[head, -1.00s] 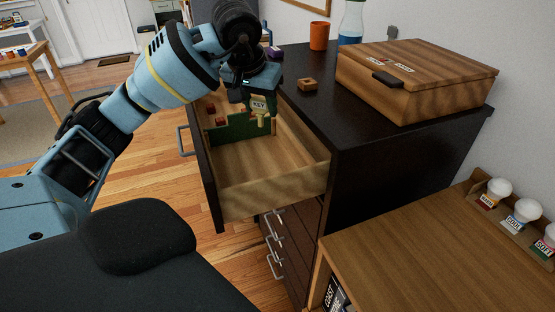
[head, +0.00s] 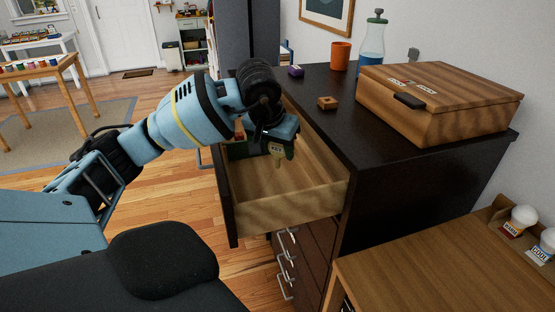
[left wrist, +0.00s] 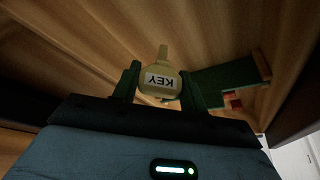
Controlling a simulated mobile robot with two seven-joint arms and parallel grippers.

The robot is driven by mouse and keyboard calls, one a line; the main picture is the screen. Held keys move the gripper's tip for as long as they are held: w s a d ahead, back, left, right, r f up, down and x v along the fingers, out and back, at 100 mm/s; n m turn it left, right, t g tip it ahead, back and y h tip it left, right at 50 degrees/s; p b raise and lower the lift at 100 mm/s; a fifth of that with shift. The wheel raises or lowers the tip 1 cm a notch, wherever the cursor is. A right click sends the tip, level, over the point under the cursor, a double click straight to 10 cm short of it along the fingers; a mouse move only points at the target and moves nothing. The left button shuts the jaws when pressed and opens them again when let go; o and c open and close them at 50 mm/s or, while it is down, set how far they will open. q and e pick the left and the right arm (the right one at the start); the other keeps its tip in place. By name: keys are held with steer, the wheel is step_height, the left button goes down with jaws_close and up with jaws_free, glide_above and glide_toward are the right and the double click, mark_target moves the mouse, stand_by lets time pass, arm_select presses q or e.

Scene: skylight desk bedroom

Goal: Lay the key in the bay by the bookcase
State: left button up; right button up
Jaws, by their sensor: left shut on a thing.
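The key (head: 278,159), a tan piece labelled KEY, is held between the fingers of my left gripper (head: 279,150). The left wrist view shows the key (left wrist: 160,82) gripped between two dark green fingers (left wrist: 160,88), its narrow shaft pointing away. The gripper is over the open wooden drawer (head: 290,211), low within its walls in the head view. I cannot tell whether the key touches the drawer floor. A green divider (head: 236,151) stands toward the drawer's far end, partly hidden by the gripper. It also shows in the left wrist view (left wrist: 222,78), with red pieces beside it. My right gripper is not in view.
The dark cabinet top (head: 335,120) carries a wooden box (head: 440,105), a small wooden block (head: 327,103), an orange cup (head: 340,56), a bottle (head: 372,42) and a purple item (head: 296,71). A wooden desk (head: 420,270) is at lower right. A white shelf unit (head: 192,40) stands far back.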

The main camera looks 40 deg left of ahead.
mark_target(276, 158)
arm_select(q)
steer(key=shift+f, duration=1.7)
steer(key=shift+f, duration=0.2)
steer(key=o, duration=1)
steer(key=shift+r, duration=0.1)
steer(key=shift+s+r, duration=0.1)
steer(key=shift+r, duration=0.35)
steer(key=v, duration=1.1)
steer(key=shift+s+r+p, duration=0.1)
steer(key=shift+r+p, duration=0.1)
steer(key=shift+p, duration=0.1)
